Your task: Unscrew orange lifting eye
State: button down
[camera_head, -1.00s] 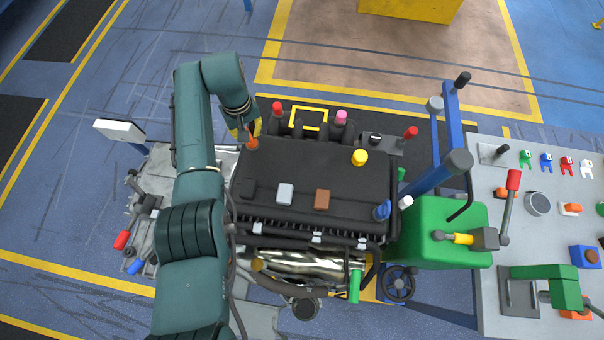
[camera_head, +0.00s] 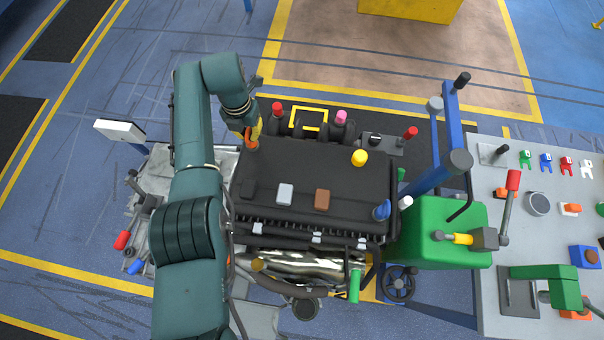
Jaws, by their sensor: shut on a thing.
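The orange lifting eye (camera_head: 252,145) is at the far left corner of the black engine cover (camera_head: 330,165). My gripper (camera_head: 251,137), with yellow-marked fingers, points down over it and is shut on it. The fingers hide most of the eye; only a small orange part shows below them. I cannot tell how far its thread sits in the engine.
Red (camera_head: 277,108) and pink (camera_head: 341,116) capped parts stand just right of my gripper, behind the cover. A yellow cap (camera_head: 359,157) and a blue eye (camera_head: 382,210) are on the cover's right side. A green machine (camera_head: 440,235) and a grey bench (camera_head: 535,170) stand at right.

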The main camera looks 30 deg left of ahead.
jog(key=shift+f+n, duration=0.15)
jog(key=shift+n, duration=0.55)
jog(key=c, duration=1.2)
grip_release()
jog(key=shift+o, duration=0.2)
jog(key=shift+r, duration=0.2)
notch_tip(320, 180, up, 12)
jog(key=shift+f, duration=0.1)
